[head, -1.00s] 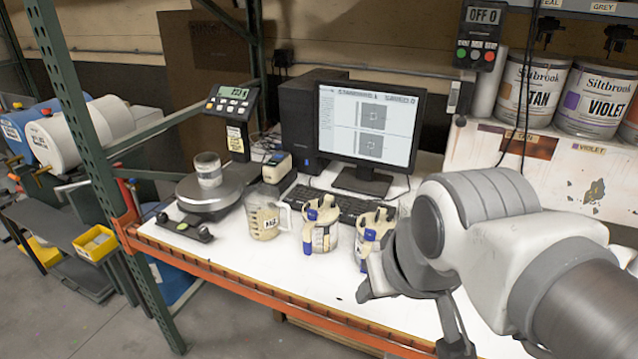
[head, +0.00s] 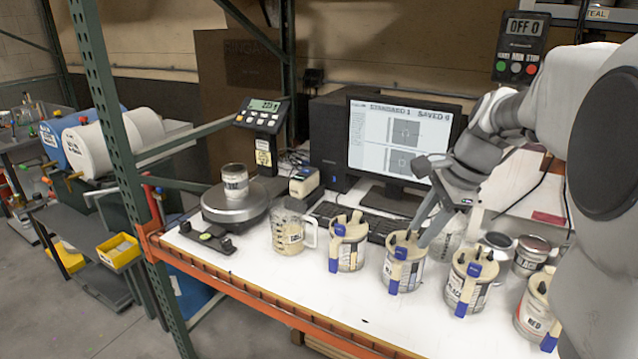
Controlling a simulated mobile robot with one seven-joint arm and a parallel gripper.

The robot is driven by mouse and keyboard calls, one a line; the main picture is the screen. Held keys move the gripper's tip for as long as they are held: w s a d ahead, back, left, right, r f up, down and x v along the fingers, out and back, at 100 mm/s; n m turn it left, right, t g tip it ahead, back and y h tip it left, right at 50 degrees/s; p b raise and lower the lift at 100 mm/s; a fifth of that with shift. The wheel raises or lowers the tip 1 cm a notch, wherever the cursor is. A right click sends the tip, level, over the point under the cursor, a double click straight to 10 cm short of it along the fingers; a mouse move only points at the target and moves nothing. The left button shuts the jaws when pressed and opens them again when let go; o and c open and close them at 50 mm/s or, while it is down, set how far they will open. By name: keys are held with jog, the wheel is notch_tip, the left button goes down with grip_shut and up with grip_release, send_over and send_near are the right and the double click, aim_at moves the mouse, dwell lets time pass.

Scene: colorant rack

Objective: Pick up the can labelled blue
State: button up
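Several cans with cream lids and blue clamps stand in a row along the front of the bench in the head view. They are a left one (head: 349,243), a second one (head: 404,268), a third one (head: 468,284) and a right one labelled RED (head: 531,318). I cannot read the label BLUE on any of them. My gripper (head: 419,238) points down and left, with its fingertips close by the second can's lid. Whether they touch the lid is unclear. The fingers are seen nearly edge-on, so their opening cannot be judged.
A clear jug (head: 288,232) and a scale (head: 233,207) bearing a small can (head: 235,181) stand left. A monitor (head: 392,136) and keyboard (head: 333,212) are behind. More cans (head: 530,256) crowd the right. The bench's orange front edge (head: 300,322) is clear.

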aim_at(397, 279)
jog(key=w+d+f+m+b, duration=0.2)
jog(key=w+d+f+m, duration=0.5)
jog(key=f, duration=0.1)
jog(key=shift+y, duration=0.4)
jog(key=shift+x, duration=8.7)
jog(key=shift+s, duration=0.15)
grip_shut()
jog(key=shift+r, duration=0.1)
